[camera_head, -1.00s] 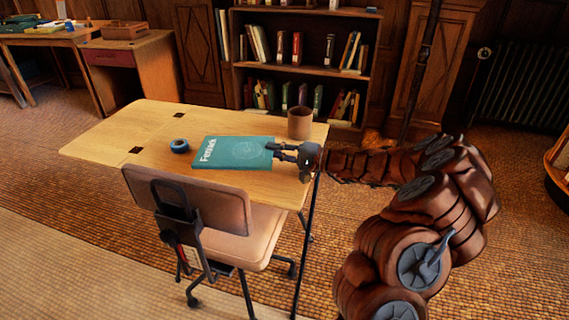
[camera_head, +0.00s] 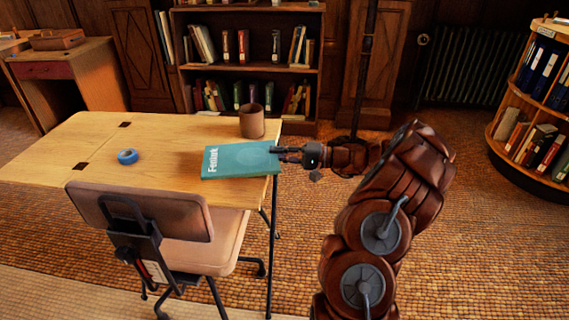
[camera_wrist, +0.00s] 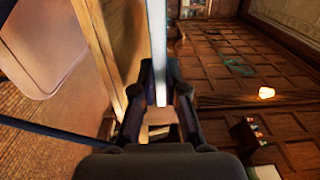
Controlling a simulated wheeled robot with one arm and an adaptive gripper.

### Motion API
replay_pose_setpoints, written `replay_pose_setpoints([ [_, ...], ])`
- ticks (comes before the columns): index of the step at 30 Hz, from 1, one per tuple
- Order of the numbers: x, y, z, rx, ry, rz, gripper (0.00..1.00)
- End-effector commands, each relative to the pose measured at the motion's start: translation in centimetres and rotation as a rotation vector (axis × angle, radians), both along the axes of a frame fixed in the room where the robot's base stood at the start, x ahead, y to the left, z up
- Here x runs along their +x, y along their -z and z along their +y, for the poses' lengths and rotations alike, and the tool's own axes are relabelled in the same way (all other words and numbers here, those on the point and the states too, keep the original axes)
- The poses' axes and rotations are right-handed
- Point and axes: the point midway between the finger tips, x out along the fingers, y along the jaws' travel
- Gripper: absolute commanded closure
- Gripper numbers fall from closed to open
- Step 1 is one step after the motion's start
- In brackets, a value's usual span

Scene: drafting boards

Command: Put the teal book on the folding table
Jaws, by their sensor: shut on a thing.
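The teal book (camera_head: 238,161) lies flat and level over the right end of the folding table (camera_head: 72,150), its right end at the table's right edge. My gripper (camera_head: 283,153) is shut on the book's right end. In the wrist view the book (camera_wrist: 158,45) shows edge-on as a thin pale strip between the fingers (camera_wrist: 158,95). I cannot tell whether the book's underside touches the tabletop.
A brown cup (camera_head: 252,121) stands on the table just behind the book. A blue tape roll (camera_head: 128,156) lies to the left. A chair (camera_head: 150,215) stands at the front side. A bookcase (camera_head: 250,75) is behind; the table's left part is clear.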

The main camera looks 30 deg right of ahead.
Motion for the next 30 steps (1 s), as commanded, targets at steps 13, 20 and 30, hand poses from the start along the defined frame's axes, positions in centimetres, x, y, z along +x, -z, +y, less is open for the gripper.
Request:
replay_pose_setpoints([
  [13, -0.8, 2.5, -1.7, 0.005, -0.002, 0.002, 1.0],
  [20, -0.7, 3.6, -1.7, 0.002, 0.0, -0.002, 1.0],
  [30, -0.7, 3.9, -1.7, 0.001, -0.001, -0.001, 0.83],
])
